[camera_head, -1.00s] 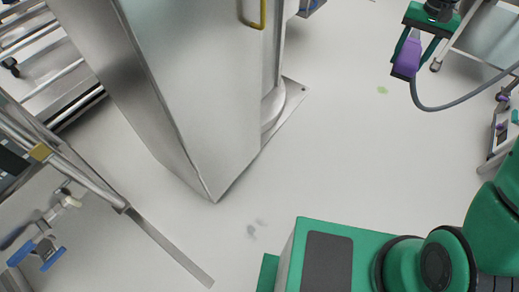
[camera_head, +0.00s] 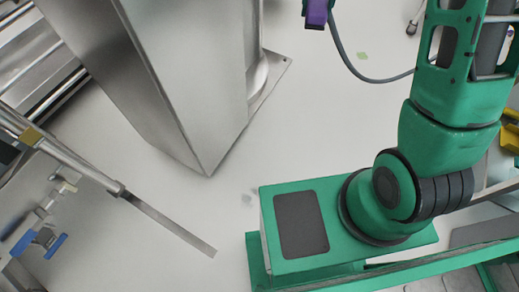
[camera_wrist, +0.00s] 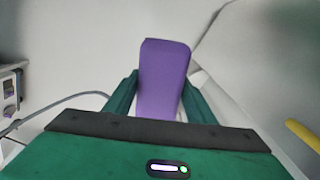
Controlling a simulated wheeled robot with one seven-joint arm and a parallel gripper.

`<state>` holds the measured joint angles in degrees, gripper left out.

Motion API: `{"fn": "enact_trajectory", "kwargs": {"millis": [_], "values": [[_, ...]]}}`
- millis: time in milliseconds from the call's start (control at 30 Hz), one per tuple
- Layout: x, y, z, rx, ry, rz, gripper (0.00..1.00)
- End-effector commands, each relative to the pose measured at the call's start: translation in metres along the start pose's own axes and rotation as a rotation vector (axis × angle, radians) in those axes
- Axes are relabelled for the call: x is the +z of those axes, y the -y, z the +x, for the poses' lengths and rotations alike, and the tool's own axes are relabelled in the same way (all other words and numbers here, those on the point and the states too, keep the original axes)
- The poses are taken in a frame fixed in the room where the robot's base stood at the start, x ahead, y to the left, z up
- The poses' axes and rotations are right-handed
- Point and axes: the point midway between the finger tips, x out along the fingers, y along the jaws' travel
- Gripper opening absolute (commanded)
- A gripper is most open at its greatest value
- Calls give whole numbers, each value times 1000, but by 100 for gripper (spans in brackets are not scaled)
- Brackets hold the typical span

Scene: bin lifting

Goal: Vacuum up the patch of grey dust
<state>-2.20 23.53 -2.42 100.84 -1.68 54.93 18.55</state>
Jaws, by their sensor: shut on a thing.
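My gripper (camera_wrist: 160,98) is shut on a purple vacuum handpiece (camera_wrist: 163,68), with a green finger on either side of it. In the head view the handpiece (camera_head: 317,14) shows at the top edge, with a grey hose trailing from it; most of the gripper is cut off there. The patch of grey dust (camera_head: 247,198) is a small faint smudge on the pale floor. It lies just left of my green base, well below the handpiece in the picture. The handpiece is apart from the dust.
A tall metal cabinet (camera_head: 190,80) stands above and left of the dust. A metal rail or bench frame (camera_head: 75,165) with blue-handled valves is at left. The floor between cabinet and hose is clear.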

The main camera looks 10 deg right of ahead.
Motion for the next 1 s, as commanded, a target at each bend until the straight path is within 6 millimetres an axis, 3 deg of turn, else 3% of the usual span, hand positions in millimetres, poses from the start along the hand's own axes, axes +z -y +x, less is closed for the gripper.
{"fn": "enact_trajectory", "kwargs": {"millis": [167,267,367,667,1000], "values": [[-2,2,6,0,1,-7,32],[-6,13,25,2,4,-33,32],[-11,32,59,4,7,-80,32],[-14,102,194,7,5,-261,32],[23,162,352,8,6,-463,32]]}}
